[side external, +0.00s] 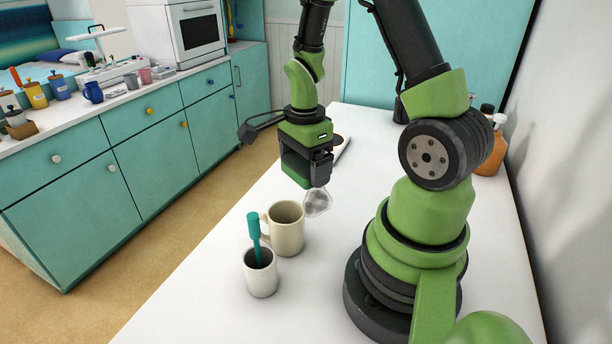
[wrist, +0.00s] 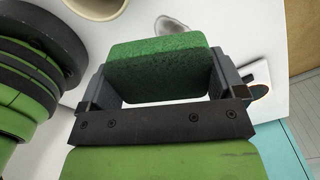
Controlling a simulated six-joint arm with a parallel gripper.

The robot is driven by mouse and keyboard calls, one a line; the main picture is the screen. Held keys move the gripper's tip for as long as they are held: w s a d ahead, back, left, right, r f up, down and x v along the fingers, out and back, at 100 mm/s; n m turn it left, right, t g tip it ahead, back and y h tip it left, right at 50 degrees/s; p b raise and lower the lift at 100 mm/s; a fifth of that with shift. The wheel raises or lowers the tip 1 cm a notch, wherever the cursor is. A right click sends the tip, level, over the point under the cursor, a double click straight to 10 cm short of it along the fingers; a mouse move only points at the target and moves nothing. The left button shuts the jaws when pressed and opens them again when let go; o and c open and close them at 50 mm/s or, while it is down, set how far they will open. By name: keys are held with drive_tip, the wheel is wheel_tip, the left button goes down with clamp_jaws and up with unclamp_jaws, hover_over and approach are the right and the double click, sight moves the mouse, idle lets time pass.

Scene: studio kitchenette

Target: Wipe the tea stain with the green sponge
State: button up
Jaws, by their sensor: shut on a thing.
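My gripper (wrist: 162,72) is shut on the green sponge (wrist: 155,58), which sits between its two fingers in the wrist view. In the side view my gripper (side external: 306,172) points down above the white worktop, with the green sponge (side external: 295,168) in its jaws. A greyish stain (side external: 317,202) lies on the worktop just below and to the right of the sponge. It also shows in the wrist view (wrist: 172,30), just beyond the sponge's upper edge. The sponge appears to be above the worktop and apart from the stain, though the exact gap is unclear.
A beige mug (side external: 287,230) stands near the stain, beside a smaller mug (side external: 261,275) holding a teal-handled utensil (side external: 254,236). A white item with a dark round top (side external: 340,146) lies behind my gripper. An orange-brown bottle (side external: 490,155) stands by the wall.

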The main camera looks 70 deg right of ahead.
wheel_tip(320, 180, up, 2)
drive_tip(key=shift+s, duration=0.15)
approach(312, 206)
drive_tip(key=shift+a+f, duration=0.65)
drive_tip(key=shift+f, duration=0.2)
drive_tip(key=shift+a+f, duration=0.6)
drive_tip(key=shift+f, duration=0.3)
drive_tip(key=shift+a+f, duration=0.65)
drive_tip(key=shift+f, duration=1.1)
drive_tip(key=shift+d+r, duration=0.1)
drive_tip(key=shift+d, duration=0.65)
drive_tip(key=shift+d+r, duration=0.15)
drive_tip(key=shift+d, duration=1)
drive_tip(key=shift+s+d+r, duration=0.1)
drive_tip(key=shift+d, duration=3.6)
drive_tip(key=shift+a+r, duration=0.2)
drive_tip(key=shift+a, duration=5.35)
drive_tip(key=shift+d, duration=5.6)
drive_tip(key=shift+a, duration=5.8)
drive_tip(key=shift+d, duration=0.15)
drive_tip(key=shift+r, duration=3.3)
